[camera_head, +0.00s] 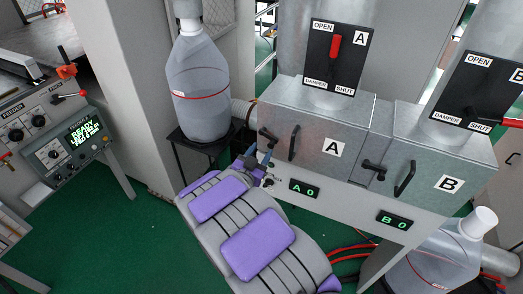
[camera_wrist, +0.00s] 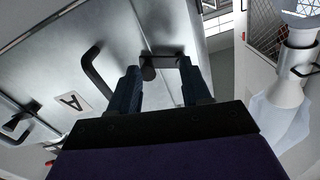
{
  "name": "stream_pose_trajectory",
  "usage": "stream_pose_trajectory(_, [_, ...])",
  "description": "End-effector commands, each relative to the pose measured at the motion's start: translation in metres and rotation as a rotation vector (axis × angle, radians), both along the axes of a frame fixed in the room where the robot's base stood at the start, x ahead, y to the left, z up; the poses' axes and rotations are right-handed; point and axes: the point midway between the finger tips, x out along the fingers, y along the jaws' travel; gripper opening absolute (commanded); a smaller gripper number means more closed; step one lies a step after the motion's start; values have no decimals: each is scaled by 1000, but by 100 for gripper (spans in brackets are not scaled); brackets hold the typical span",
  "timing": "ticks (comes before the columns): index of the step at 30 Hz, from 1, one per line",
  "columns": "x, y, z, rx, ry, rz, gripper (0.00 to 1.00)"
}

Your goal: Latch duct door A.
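Duct door A (camera_head: 322,157) is the grey front panel with an "A" label and a black bar handle (camera_head: 293,142). It looks flush with its housing. A small black latch (camera_head: 267,134) sits at its left edge. In the wrist view the door carries the same handle (camera_wrist: 97,72), and the black latch (camera_wrist: 150,70) lies across the space between my fingertips. My gripper (camera_wrist: 160,66) is open, with one dark finger on each side of the latch; contact cannot be told. In the head view my gripper (camera_head: 258,168) is just below the latch.
Door B (camera_head: 448,184) stands to the right with its own black latch (camera_head: 373,170). Damper lever A (camera_head: 335,47) is red and points up toward OPEN. A large plastic jug (camera_head: 198,90) on a black stand is close left of the latch. A control panel (camera_head: 67,147) is at far left.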

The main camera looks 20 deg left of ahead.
Motion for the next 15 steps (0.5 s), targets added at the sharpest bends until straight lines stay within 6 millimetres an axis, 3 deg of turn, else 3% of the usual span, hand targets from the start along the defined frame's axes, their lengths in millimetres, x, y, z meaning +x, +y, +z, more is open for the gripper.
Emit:
stream_pose_trajectory(4, [19,-11,7,13,-12,-12,44])
stream_pose_trajectory(15, [20,2,3,-1,-11,-8,43])
